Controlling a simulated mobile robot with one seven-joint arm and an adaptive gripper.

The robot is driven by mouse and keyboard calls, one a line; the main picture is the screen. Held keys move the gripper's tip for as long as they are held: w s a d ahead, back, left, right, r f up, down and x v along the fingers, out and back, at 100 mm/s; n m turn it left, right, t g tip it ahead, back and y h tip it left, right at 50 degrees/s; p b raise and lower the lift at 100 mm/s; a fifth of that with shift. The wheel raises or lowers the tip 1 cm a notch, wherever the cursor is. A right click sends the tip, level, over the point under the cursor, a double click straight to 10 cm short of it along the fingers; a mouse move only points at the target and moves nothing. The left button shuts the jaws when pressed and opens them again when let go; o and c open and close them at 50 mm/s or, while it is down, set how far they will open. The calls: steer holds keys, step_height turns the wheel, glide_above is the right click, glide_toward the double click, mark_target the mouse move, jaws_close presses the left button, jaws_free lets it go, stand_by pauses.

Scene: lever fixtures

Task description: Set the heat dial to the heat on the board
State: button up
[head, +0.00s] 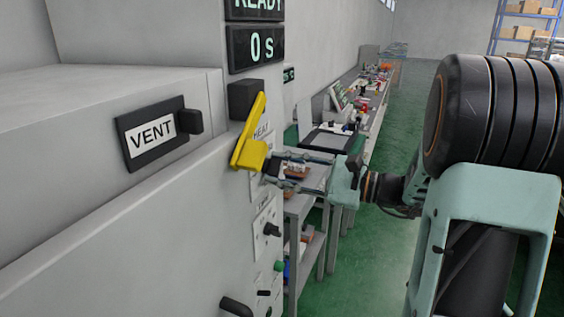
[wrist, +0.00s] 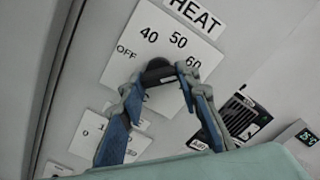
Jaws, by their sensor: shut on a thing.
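The heat dial (wrist: 158,70) is a dark knob on a white plate (wrist: 190,38) marked OFF, 40, 50 and 60, under the label HEAT. My gripper (wrist: 160,80) is shut on the dial, one finger on each side of it. The dial's pointer is hidden or too dark to read, so its setting cannot be told. No board giving a heat is readable in either view.
The yellow lever (head: 249,135) juts out close to my fingertips. A VENT handle (head: 150,134) is to its left, and displays read READY (head: 257,6) and 0 S (head: 256,46). Another knob (head: 271,229) is below. A cluttered bench (head: 345,110) stands beyond; green floor is open right.

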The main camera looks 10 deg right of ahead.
steer(key=shift+m, duration=0.3)
steer(key=o, duration=1.2)
steer(key=shift+c, duration=0.2)
steer(key=v, duration=1.2)
